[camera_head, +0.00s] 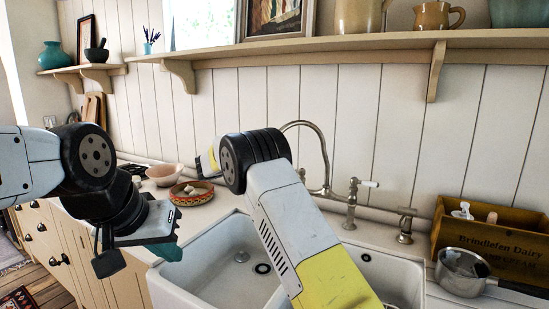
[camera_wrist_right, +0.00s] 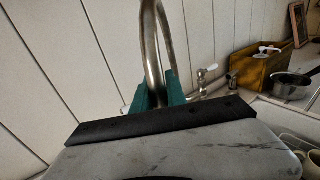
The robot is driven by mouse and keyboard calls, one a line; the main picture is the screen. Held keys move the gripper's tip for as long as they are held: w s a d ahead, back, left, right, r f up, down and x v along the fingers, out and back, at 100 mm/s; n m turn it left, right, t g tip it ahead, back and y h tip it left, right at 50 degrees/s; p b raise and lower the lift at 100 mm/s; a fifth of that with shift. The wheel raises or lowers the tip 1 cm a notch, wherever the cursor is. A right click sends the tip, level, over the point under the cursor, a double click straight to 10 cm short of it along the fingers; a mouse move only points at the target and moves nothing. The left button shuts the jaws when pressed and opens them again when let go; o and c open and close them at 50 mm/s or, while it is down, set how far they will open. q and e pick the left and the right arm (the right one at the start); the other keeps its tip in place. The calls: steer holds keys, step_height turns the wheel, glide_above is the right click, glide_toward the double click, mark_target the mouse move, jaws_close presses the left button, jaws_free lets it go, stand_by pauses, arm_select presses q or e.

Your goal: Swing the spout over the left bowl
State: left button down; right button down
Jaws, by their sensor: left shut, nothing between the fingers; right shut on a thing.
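The metal spout (camera_head: 322,143) arches up from the tap behind the sink. Its far end drops behind my right arm in the head view. In the right wrist view the spout (camera_wrist_right: 150,45) runs down between the teal fingers of my right gripper (camera_wrist_right: 158,93), which are shut on it. The head view hides these fingers. The left bowl (camera_head: 205,270) is white and looks empty, with a dark drain. The right bowl (camera_head: 402,275) is partly covered by my right arm. My left gripper (camera_head: 167,251) is shut and empty, at the left bowl's left edge.
Tap handles (camera_head: 351,200) stand right of the spout's base. A saucepan (camera_head: 462,271) and a wooden crate (camera_head: 490,240) are at the right. A patterned dish (camera_head: 192,198) and pink bowl (camera_head: 164,174) sit on the counter at the left. A shelf (camera_head: 370,42) runs above.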

steer(key=c, duration=1.3)
jaws_free()
steer(key=shift+d, duration=0.1)
steer(key=shift+c, duration=0.2)
steer(key=v, duration=0.7)
steer(key=shift+s+a, duration=0.15)
steer(key=shift+a, duration=0.25)
steer(key=shift+a, duration=0.1)
